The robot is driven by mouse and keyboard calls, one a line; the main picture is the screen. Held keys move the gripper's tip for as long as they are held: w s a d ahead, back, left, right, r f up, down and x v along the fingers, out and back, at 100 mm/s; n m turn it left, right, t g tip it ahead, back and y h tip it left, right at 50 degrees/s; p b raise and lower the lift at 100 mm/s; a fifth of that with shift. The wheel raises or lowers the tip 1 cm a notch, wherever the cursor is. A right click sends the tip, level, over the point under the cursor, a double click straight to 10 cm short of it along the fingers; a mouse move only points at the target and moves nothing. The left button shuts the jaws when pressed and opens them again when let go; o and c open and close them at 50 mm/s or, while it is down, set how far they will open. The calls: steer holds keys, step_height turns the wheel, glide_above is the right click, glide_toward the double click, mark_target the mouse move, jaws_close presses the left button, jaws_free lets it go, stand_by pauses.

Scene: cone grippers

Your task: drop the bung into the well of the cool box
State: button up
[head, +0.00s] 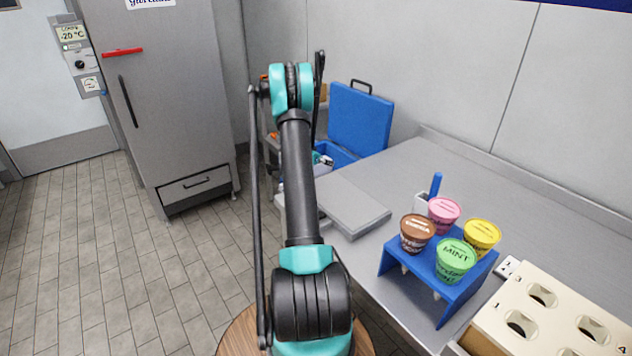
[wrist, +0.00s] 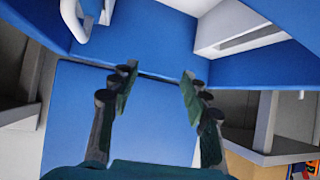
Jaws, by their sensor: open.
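The blue cool box (head: 338,154) stands at the far end of the steel counter, with its blue lid (head: 360,118) raised at the back. My arm hides part of the box, and the inside of its well is not clear in the head view. In the wrist view my gripper (wrist: 158,76) is open over blue surfaces, with nothing visible between its fingers. A pale recess (wrist: 238,28) shows at the upper right there; I cannot tell whether it is the well. I cannot make out the bung in either view.
A grey slab (head: 348,204) lies on the counter before the cool box. A blue rack (head: 430,272) with several ice-cream tubs and a cream block with holes (head: 560,320) are at the right. A tall grey freezer (head: 165,90) stands at the left.

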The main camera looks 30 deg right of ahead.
steer(key=v, duration=0.8)
steer(key=shift+a+r, duration=0.25)
steer(key=shift+a, duration=0.05)
steer(key=shift+s+a, duration=0.1)
steer(key=s+a+r+n+t+y, duration=0.1)
steer(key=s+a+r+n+y, duration=0.4)
steer(key=a, duration=0.6)
steer(key=s+a+r+n+t+y, duration=0.1)
steer(key=s+a+r+n, duration=0.2)
steer(key=s+a, duration=0.6)
steer(key=s+a+r+n+t+y, duration=0.1)
steer(key=s+a+r+n+y, duration=0.2)
steer(key=a, duration=1)
steer(key=s+a+n+y, duration=0.1)
steer(key=s+a+n, duration=0.2)
steer(key=s+a, duration=0.35)
steer(key=s+f+g, duration=0.1)
steer(key=s+f, duration=0.2)
steer(key=s, duration=0.3)
steer(key=s+f+g, duration=0.1)
steer(key=s+f, duration=0.2)
steer(key=s, duration=0.4)
steer(key=shift+s+f+y, duration=0.2)
steer(key=shift+f+y, duration=0.05)
steer(key=shift+y, duration=0.05)
steer(key=shift+c, duration=0.6)
